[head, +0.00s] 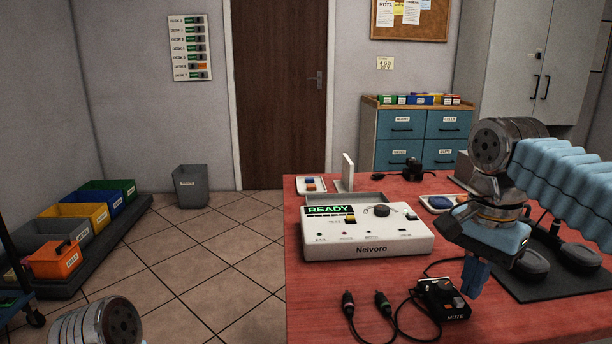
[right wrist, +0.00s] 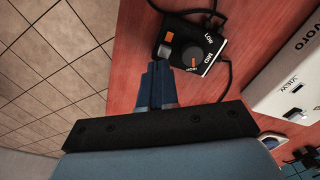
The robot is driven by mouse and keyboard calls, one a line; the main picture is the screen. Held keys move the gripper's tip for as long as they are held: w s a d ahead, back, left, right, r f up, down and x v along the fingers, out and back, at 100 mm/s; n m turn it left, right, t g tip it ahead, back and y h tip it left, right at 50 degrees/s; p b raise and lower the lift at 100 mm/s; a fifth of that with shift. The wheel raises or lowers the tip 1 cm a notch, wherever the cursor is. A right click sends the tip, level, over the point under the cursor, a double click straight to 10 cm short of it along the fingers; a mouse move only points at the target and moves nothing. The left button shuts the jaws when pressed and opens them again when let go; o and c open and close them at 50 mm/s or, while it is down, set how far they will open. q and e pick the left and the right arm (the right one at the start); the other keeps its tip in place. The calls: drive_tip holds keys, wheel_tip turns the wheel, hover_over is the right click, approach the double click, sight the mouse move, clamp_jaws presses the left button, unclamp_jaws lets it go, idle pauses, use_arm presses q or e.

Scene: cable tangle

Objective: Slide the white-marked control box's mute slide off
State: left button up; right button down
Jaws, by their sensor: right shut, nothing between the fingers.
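The black control box (head: 441,299) lies near the front edge of the red table, with the word MUTE in white on its front. In the right wrist view, the box (right wrist: 211,36) shows an orange piece, a grey round knob and white lettering. I cannot tell for sure which part is the mute slide. My right gripper (head: 474,278) points down close beside the box in the head view. Its blue fingers (right wrist: 158,74) are shut and empty, tips near the box's edge; contact cannot be told. My left gripper is out of view.
The white Nelvoro unit (head: 366,234), its screen reading READY, stands behind the box. Dark cables with two plugs (head: 382,303) lie to the box's left. A black mat (head: 545,283) with dark pads lies to the right. The table's left edge borders open tiled floor.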

drive_tip(key=shift+f, duration=0.4)
drive_tip(key=shift+r, duration=0.15)
drive_tip(key=shift+s+a+p, duration=0.2)
drive_tip(key=shift+a+p, duration=0.25)
drive_tip(key=shift+a, duration=1.65)
idle(0.5)
wheel_tip(320, 180, up, 4)
drive_tip(key=p, duration=0.4)
drive_tip(key=shift+d, duration=0.15)
drive_tip(key=shift+r+p, duration=0.4)
drive_tip(key=shift+r, duration=0.6)
